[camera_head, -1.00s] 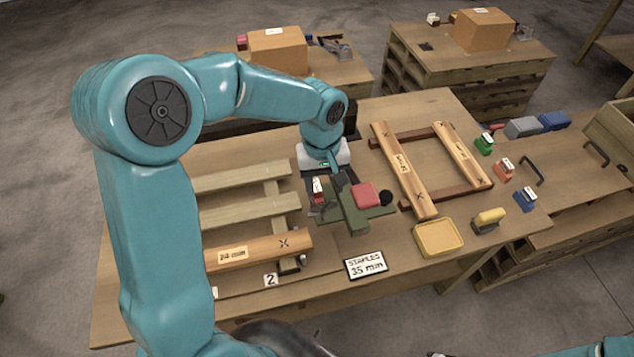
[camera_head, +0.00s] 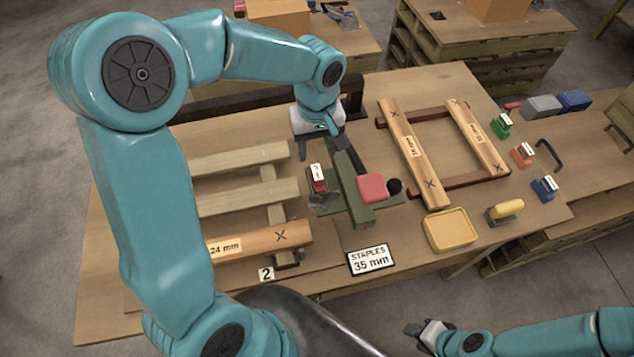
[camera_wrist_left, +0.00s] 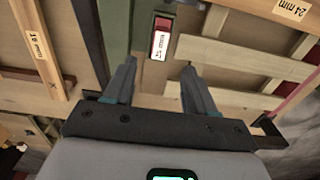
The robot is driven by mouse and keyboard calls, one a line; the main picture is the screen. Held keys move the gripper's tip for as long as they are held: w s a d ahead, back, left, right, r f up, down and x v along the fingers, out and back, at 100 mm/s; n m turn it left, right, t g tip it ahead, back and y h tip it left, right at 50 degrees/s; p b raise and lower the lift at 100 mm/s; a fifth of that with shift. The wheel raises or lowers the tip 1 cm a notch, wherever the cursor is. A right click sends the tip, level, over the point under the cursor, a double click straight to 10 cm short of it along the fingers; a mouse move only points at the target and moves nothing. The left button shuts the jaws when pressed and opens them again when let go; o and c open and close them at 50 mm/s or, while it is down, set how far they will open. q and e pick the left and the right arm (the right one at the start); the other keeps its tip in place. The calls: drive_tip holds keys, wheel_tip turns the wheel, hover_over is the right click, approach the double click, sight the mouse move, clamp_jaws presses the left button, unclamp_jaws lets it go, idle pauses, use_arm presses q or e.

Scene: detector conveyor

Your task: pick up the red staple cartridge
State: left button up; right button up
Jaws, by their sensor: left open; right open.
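The red staple cartridge (camera_head: 317,182) with a white label stands at the left side of a green fixture (camera_head: 350,190) on the table. In the left wrist view the cartridge (camera_wrist_left: 160,38) lies ahead of the fingers, between their lines, with its label facing the camera. My left gripper (camera_head: 322,152) is open and empty, behind the cartridge and apart from it; its two fingers also show in the left wrist view (camera_wrist_left: 158,76). My right gripper (camera_head: 420,330) is open at the bottom of the head view, far from the cartridge.
Slatted planks (camera_head: 240,198) lie left, a wooden frame (camera_head: 418,160) right. A yellow tray (camera_head: 450,230) and green (camera_head: 502,125), orange (camera_head: 522,154) and blue (camera_head: 545,188) labelled cartridges stand further right.

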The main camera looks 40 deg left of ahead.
sight(317, 172)
use_arm(q)
wheel_tip(317, 172, down, 4)
drive_tip(key=shift+d+r+b, duration=0.15)
drive_tip(key=shift+r+b, duration=0.05)
drive_tip(key=shift+b, duration=0.5)
drive_tip(key=shift+s+f, duration=0.2)
drive_tip(key=shift+f, duration=0.05)
wheel_tip(317, 172, down, 5)
drive_tip(key=b, duration=0.3)
drive_tip(key=shift+w, duration=0.1)
use_arm(e)
drive_tip(key=f, duration=0.6)
drive_tip(key=shift+s+d, duration=0.15)
drive_tip(key=shift+s, duration=0.05)
use_arm(q)
clamp_jaws()
drive_tip(key=shift+r, duration=0.1)
wheel_tip(317, 172, up, 20)
use_arm(e)
drive_tip(key=shift+r, duration=0.25)
